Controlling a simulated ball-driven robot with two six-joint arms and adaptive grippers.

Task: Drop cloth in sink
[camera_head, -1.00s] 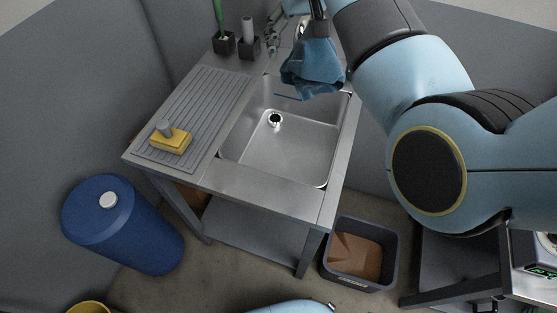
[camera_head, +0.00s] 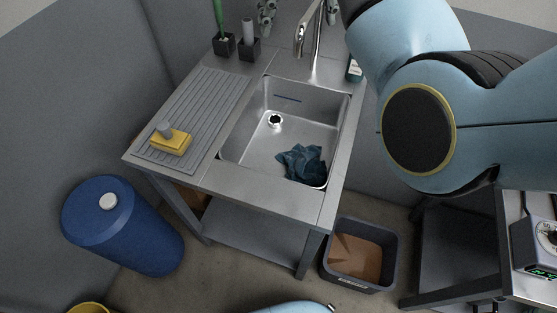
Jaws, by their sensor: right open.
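The blue cloth (camera_head: 302,162) lies crumpled on the floor of the steel sink basin (camera_head: 255,150), in its front right corner. Nothing holds it. My right gripper (camera_head: 300,24) is open and empty at the top edge of the head view, well away from the cloth. Only its grey fingers show, one on each side of the tap in the picture, and the rest is cut off or hidden. My left gripper is out of the picture.
The tap (camera_head: 307,38) stands behind the basin. A yellow sponge (camera_head: 170,142) lies on the ribbed drainboard (camera_head: 205,105); dark holders (camera_head: 248,48) stand behind. A blue barrel (camera_head: 120,225) and a grey bin (camera_head: 358,250) stand on the floor.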

